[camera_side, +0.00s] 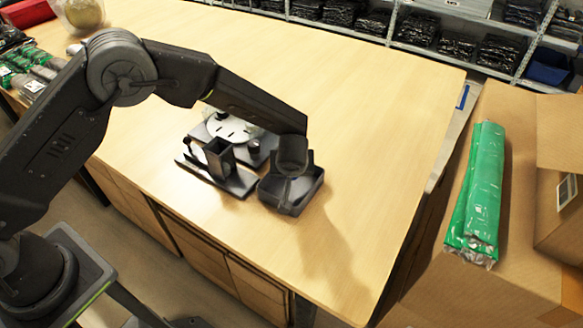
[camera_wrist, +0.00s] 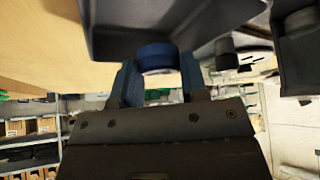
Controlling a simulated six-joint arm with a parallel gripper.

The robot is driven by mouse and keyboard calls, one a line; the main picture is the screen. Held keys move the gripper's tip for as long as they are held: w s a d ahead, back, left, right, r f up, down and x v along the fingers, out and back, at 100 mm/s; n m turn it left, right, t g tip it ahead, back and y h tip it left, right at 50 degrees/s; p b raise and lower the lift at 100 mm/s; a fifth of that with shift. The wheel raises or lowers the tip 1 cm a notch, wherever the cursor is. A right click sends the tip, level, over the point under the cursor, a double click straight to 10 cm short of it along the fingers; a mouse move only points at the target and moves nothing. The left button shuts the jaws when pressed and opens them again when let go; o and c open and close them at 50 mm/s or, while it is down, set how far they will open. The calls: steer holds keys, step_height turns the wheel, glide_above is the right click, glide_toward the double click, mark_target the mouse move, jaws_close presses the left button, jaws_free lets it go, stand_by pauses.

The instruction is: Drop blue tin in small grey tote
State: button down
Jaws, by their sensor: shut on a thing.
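The blue tin (camera_wrist: 158,57) shows in the wrist view as a short round blue thing with a pale face. My gripper (camera_wrist: 160,72) is shut on it, with one finger on each side. The dark grey tote (camera_wrist: 180,22) fills the top of the wrist view, close beyond the tin. In the side view the small tote (camera_side: 292,203) stands on the table, and the end of my arm is over it. The tin and fingertips cannot be made out in the side view, and I cannot tell whether the tin is inside the tote's rim.
A black stand with a square upright holder (camera_side: 219,158) and a round pale plate (camera_side: 233,128) stand left of the tote. The wooden table (camera_side: 390,130) is clear to the right. A cardboard box (camera_side: 510,270) with green packages (camera_side: 480,190) stands beyond its right edge.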

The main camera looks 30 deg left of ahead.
steer(key=c, duration=0.6)
jaws_free()
steer(key=shift+o, duration=0.2)
steer(key=shift+r, duration=0.1)
steer(key=v, duration=1.3)
steer(key=shift+s+r, duration=0.2)
steer(key=shift+s, duration=0.05)
steer(key=shift+d, duration=0.1)
steer(key=s+a+r+m+g+h, duration=0.1)
steer(key=s+a+r, duration=0.4)
steer(key=a+r, duration=0.15)
steer(key=s+a+r+m, duration=0.2)
steer(key=s+a+r, duration=0.2)
steer(key=a+r, duration=0.25)
steer(key=s+a+r+m+h, duration=0.1)
steer(key=s+a+m, duration=0.1)
steer(key=s, duration=0.5)
steer(key=s+a+r+m+t+h, duration=0.1)
steer(key=s+a, duration=0.2)
steer(key=s, duration=0.5)
steer(key=shift+a+r+m+h, duration=0.25)
steer(key=shift+r+m+h, duration=0.05)
steer(key=shift+r+m, duration=0.1)
